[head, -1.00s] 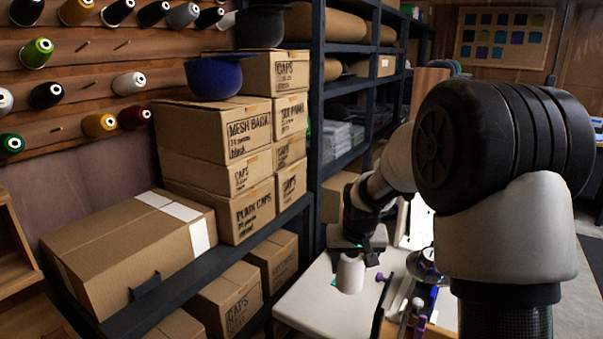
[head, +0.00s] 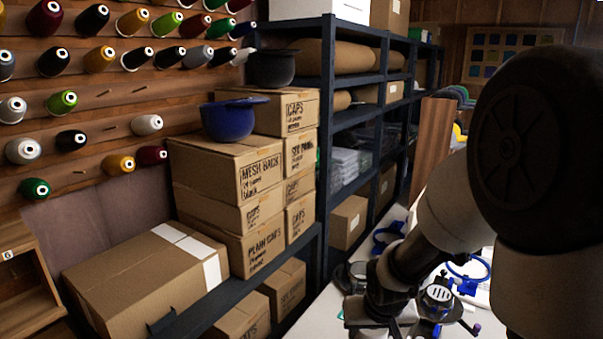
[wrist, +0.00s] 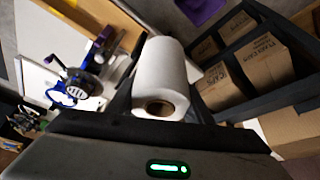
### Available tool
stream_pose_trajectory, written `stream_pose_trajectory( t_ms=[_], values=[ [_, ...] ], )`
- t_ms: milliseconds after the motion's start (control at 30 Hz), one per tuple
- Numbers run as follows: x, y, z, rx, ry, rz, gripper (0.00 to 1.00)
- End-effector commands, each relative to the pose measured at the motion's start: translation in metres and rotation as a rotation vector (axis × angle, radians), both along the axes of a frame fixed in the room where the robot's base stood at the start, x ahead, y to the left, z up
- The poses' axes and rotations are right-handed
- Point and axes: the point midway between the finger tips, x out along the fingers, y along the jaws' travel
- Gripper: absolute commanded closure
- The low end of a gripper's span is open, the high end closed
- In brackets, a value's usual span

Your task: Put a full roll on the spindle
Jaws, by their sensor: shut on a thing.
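A white roll (wrist: 160,72) with a brown cardboard core facing the camera is held between the dark fingers of my gripper (wrist: 160,108). The fingers are shut on its sides, and it appears raised above the surfaces below. In the head view my gripper's upper part shows low at right of centre; its fingertips and the roll are out of sight there. I cannot clearly make out the spindle.
A white table (head: 322,318) holds blue hoops (head: 468,268) and small tools near my arm. A dark shelf (head: 325,130) with cap boxes (head: 240,170) stands left of it. A thread wall with cones (head: 150,125) fills the far left.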

Motion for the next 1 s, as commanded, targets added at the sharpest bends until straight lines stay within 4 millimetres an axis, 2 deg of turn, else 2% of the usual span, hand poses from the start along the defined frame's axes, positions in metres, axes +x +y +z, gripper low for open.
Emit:
stream_pose_trajectory(
  t_ms=[33, 200, 433, 533, 667, 1000],
  values=[
    [-0.003, 0.001, 0.015, 0.001, 0.005, 0.003, 0.79],
    [-0.009, 0.003, 0.021, 0.009, 0.003, 0.006, 0.79],
    [-0.011, 0.004, 0.021, 0.015, 0.001, 0.007, 0.79],
    [-0.011, 0.005, 0.011, 0.017, 0.002, 0.007, 0.79],
    [-0.01, 0.007, -0.019, 0.019, 0.005, 0.002, 0.79],
    [-0.004, 0.013, -0.144, 0.024, 0.006, -0.029, 0.79]
  ],
)
